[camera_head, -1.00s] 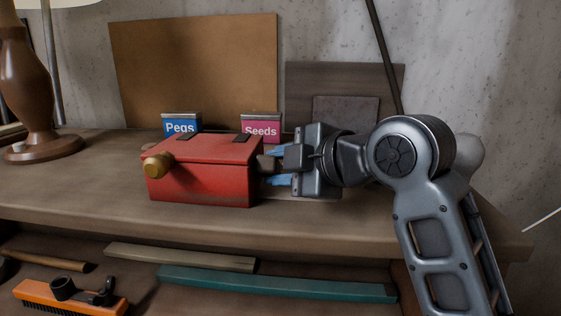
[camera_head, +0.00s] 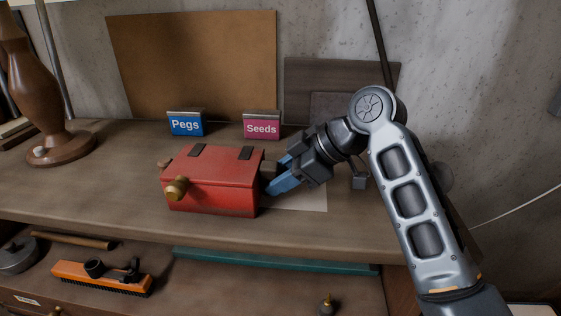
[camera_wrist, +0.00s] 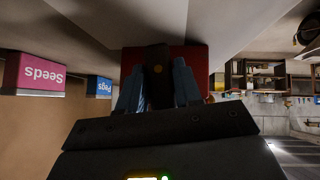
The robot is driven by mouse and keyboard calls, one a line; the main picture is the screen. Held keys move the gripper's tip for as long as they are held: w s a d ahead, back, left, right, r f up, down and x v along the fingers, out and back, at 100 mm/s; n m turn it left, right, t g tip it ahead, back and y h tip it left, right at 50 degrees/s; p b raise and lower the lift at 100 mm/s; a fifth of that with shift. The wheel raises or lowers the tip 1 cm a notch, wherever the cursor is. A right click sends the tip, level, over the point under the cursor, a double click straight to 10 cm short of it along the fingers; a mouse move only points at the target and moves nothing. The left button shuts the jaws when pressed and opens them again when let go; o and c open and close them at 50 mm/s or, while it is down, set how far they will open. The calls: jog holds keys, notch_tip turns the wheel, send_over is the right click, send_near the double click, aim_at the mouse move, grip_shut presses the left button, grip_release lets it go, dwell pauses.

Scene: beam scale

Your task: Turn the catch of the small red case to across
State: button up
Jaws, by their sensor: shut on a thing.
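The small red case (camera_head: 215,182) sits closed on the bench, with a round brass knob (camera_head: 176,188) at its left. My gripper (camera_head: 276,173) is at the case's right end, its blue fingers angled down and left toward it. In the wrist view the red case (camera_wrist: 198,58) lies straight ahead. A dark catch (camera_wrist: 157,60) with a brass-coloured centre stands between my two blue fingers, and my gripper (camera_wrist: 158,88) is shut on it. In the head view the fingers hide the catch, so I cannot tell its exact turn relative to the case.
A blue Pegs box (camera_head: 186,124) and a pink Seeds box (camera_head: 261,126) stand behind the case. A pale sheet (camera_head: 300,198) lies under my gripper. A lamp (camera_head: 50,100) stands at the far left. The bench front edge is close before the case. A lower shelf holds an orange brush (camera_head: 102,277).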

jog(key=shift+w+m+g+p, duration=0.1)
jog(key=shift+m+g+p, duration=0.3)
jog(key=shift+g+p, duration=0.35)
jog(key=o, duration=1)
jog(key=shift+b+v, duration=0.75)
jog(key=shift+v, duration=3.15)
jog(key=shift+w, duration=0.1)
